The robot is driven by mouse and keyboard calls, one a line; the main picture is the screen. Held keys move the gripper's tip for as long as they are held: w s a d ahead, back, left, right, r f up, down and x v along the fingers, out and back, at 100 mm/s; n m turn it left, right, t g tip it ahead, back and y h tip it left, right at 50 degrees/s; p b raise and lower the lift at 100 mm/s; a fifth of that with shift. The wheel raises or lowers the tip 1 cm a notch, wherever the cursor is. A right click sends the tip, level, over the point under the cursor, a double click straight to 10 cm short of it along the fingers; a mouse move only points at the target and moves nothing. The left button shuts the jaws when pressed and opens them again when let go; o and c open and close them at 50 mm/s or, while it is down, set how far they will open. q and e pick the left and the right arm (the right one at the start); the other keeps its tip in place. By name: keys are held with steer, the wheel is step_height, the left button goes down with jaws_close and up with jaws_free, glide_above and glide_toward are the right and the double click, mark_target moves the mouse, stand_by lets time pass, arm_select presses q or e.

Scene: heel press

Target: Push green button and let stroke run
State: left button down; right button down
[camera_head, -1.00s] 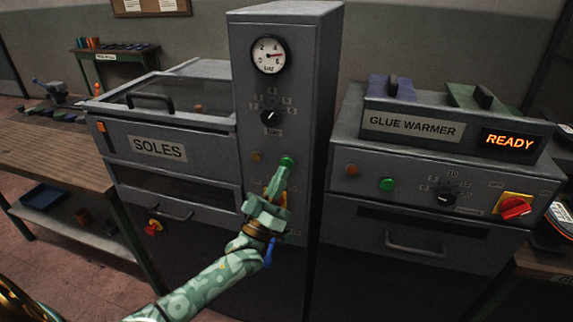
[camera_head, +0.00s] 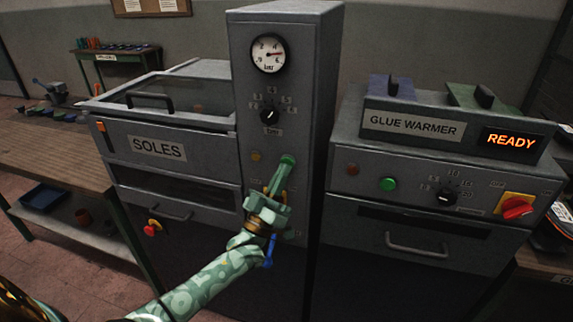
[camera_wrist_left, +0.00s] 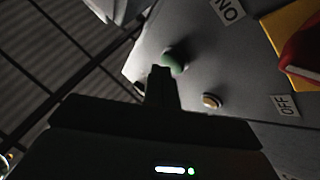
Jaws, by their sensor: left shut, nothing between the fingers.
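The grey press column (camera_head: 250,110) stands in the middle of the head view with a round gauge (camera_head: 268,53) and a black knob (camera_head: 270,115). My left gripper (camera_head: 287,162) is shut and empty, its fingertips up at the column's front panel. In the head view the fingertips cover the green button. The left wrist view shows the green button (camera_wrist_left: 174,61) just beyond the shut fingertips (camera_wrist_left: 160,72), partly in view. I cannot tell whether the tips touch it or whether it is pressed in. My right gripper is not in view.
A small amber button (camera_head: 256,156) sits left of my fingertips. The SOLES cabinet (camera_head: 158,146) stands left. At right, the glue warmer (camera_head: 350,155) has its own green button (camera_head: 388,184), a red switch (camera_head: 516,208) and a lit READY display (camera_head: 511,140).

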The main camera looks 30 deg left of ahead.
arm_select(q)
steer(key=shift+w+a, duration=0.1)
steer(key=shift+w, duration=0.2)
steer(key=shift+s, duration=0.15)
stand_by(0.5)
steer(key=shift+s+d+p, duration=0.25)
steer(key=shift+s+p, duration=0.1)
steer(key=shift+s, duration=0.45)
steer(key=s+p, duration=0.1)
steer(key=s, duration=0.1)
steer(key=s+d+p, duration=0.1)
steer(key=s, duration=0.1)
steer(key=shift+s+d, duration=0.1)
steer(key=shift+s, duration=0.25)
stand_by(0.4)
